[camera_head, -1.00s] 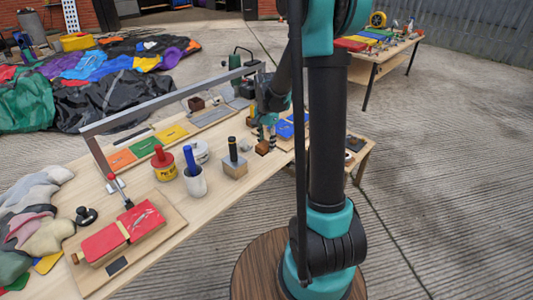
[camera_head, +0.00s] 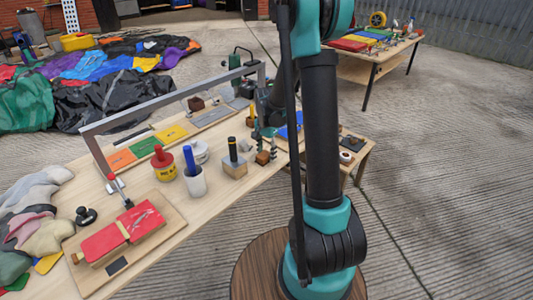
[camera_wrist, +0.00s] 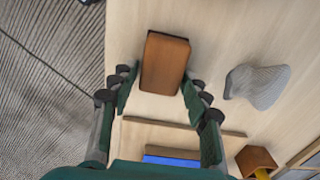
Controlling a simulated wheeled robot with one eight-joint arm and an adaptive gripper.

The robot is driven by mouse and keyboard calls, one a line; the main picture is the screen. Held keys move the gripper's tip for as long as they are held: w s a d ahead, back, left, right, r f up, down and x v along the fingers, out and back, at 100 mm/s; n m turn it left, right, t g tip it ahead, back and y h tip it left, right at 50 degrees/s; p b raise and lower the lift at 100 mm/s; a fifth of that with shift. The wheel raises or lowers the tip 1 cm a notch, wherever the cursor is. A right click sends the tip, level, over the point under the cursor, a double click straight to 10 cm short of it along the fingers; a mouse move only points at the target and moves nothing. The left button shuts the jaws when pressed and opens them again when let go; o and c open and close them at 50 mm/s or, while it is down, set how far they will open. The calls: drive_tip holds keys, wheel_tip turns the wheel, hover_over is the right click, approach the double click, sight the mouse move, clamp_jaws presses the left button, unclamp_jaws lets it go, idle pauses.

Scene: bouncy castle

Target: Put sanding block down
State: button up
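A brown rectangular block, which I take to be the sanding block, shows in the wrist view (camera_wrist: 165,62) on the pale wooden tabletop. It also shows in the head view (camera_head: 262,158), low beside my fingers, near the table's right edge. My gripper (camera_wrist: 159,88) is open, with one finger on each side of the block's near end. A gap shows between the left finger and the block; contact on the right is unclear.
A grey lump (camera_wrist: 258,85) lies right of the block. A blue item (camera_wrist: 172,160) and a second brown block (camera_wrist: 256,160) are nearer. A grey frame (camera_head: 175,95) spans the table.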

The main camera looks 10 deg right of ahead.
sight(266, 153)
drive_tip(key=shift+o, duration=0.6)
wheel_tip(266, 153, up, 12)
drive_tip(key=s+d+f+n+t, duration=0.1)
drive_tip(key=s+n, duration=0.4)
drive_tip(key=s, duration=0.6)
drive_tip(key=s+d+f+n+t, duration=0.1)
drive_tip(key=s+f+n+t, duration=0.2)
drive_tip(key=s, duration=0.9)
wheel_tip(266, 153, down, 2)
drive_tip(key=n, duration=0.2)
drive_tip(key=shift+d+f+n, duration=0.15)
drive_tip(key=shift+d+n, duration=0.2)
drive_tip(key=shift+n, duration=0.05)
drive_tip(key=shift+o, duration=0.4)
